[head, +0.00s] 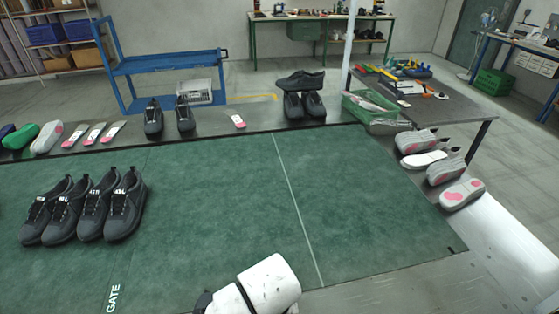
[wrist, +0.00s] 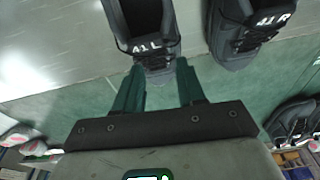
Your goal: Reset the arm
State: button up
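In the head view a white link of my arm shows at the bottom edge; the gripper itself is out of that view.
Several dark shoes (head: 82,212) stand on the left of the green mat (head: 220,215). A dark pair with another shoe on top (head: 300,82) stands at the mat's back edge. Grey shoes (head: 445,170) line the right side near a green crate (head: 375,118). The mat's middle is clear.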

jog(key=d+f+t, duration=0.1)
jog(key=d, duration=1.5)
jog(key=s+d+r+m+t, duration=0.2)
jog(key=s+d, duration=0.7)
jog(key=d, duration=0.4)
jog(key=s+d+f+g, duration=0.1)
jog(key=s+f+g, duration=0.2)
jog(key=s+f, duration=0.3)
jog(key=s+b, duration=0.1)
jog(key=s, duration=0.3)
jog(key=shift+d+m+h, duration=0.15)
jog(key=shift+m+h, duration=0.15)
jog(key=shift+f, duration=0.1)
